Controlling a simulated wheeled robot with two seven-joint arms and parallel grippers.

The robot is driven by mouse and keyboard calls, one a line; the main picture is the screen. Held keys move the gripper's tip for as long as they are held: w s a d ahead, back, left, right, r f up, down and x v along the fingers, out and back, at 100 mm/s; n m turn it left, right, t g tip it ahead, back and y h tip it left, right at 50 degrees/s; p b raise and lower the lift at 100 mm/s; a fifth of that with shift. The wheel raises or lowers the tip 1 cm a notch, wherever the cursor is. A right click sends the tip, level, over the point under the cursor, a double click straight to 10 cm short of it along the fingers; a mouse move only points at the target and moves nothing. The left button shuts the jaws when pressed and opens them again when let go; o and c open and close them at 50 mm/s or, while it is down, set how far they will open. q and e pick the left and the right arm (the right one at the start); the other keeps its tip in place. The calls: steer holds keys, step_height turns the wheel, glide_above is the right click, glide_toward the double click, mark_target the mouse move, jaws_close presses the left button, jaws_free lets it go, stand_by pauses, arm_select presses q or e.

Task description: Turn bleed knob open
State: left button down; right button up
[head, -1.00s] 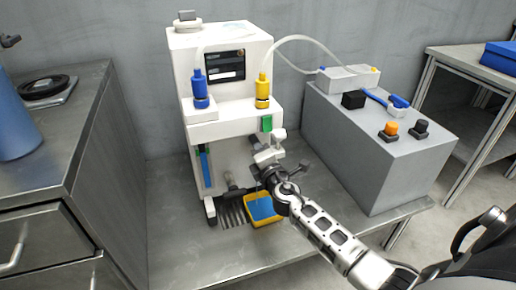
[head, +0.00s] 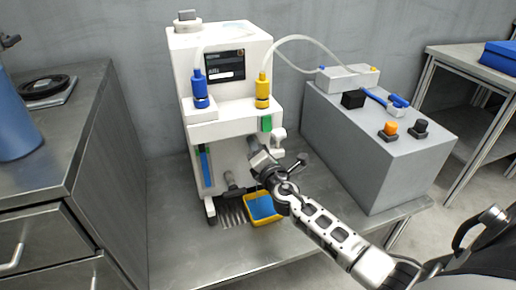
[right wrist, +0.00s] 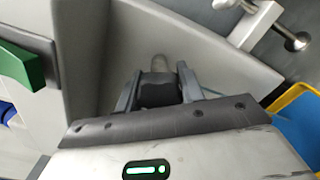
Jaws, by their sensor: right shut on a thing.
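The white machine (head: 232,40) stands on the metal bench, with a blue-capped bottle (head: 199,88) and a yellow-capped bottle (head: 263,90) on its front. My right gripper (head: 257,157) reaches to the lower right of the machine's front. In the right wrist view its fingers are shut on a dark, roughly cylindrical knob (right wrist: 157,90), with a grey rounded tip beyond it. The gripper hides most of this knob in the head view. No marking shows whether the knob is open or closed. My left gripper is not in view.
A yellow tray with a blue inside (head: 248,211) sits just below my right gripper. A white T-shaped fitting (right wrist: 270,20) is close by in the wrist view. A grey box (head: 365,150) with buttons stands to the right. The bench front is clear.

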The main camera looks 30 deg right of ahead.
steer(key=o, duration=1)
steer(key=v, duration=1.6)
